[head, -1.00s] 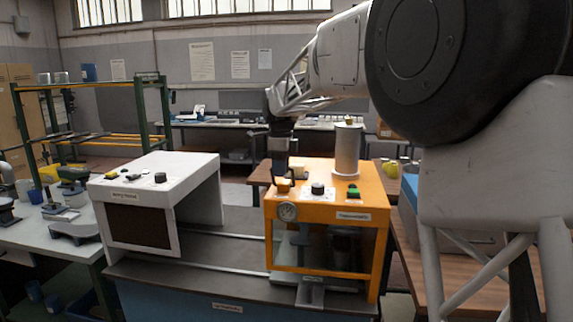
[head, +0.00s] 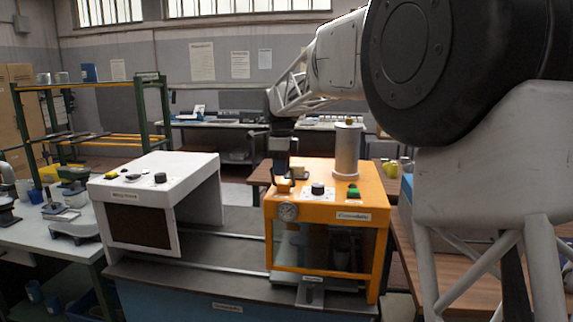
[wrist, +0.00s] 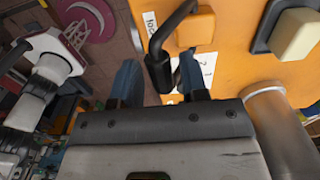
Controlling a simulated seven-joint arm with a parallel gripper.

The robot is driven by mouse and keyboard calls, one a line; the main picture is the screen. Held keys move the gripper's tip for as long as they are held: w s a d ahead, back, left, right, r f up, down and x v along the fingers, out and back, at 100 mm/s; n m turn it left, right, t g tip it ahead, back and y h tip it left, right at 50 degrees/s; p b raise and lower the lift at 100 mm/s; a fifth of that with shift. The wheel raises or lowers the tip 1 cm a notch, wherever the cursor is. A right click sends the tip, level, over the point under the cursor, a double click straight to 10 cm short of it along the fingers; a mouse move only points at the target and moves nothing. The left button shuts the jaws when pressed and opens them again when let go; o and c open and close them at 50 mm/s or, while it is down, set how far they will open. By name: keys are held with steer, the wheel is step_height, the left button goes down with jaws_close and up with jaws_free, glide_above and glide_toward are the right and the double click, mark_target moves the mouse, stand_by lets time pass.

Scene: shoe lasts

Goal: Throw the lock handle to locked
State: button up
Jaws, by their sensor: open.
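The lock handle (wrist: 173,30) is a bent black lever with a thick dark grip, rising from an orange block (wrist: 196,27) on the orange machine (head: 326,216). White labels lie beside it; one begins with "loc", the other is partly covered. In the wrist view, my gripper (wrist: 157,75) is open, its blue fingers on either side of the grip. The right finger looks very close to the grip; I cannot tell whether they touch. In the head view, my gripper (head: 281,178) is over the machine's left top, where the lever is hard to make out.
A grey cylinder (head: 347,150) stands on the machine's top, right of my gripper. A cream block (wrist: 297,35) on a dark base is close by. A black knob (head: 318,188) and green button (head: 353,191) sit toward the front. A white machine (head: 160,190) stands left, across a gap.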

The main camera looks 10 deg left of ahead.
steer(key=shift+r, duration=0.1)
stand_by(0.3)
steer(key=shift+r, duration=3.45)
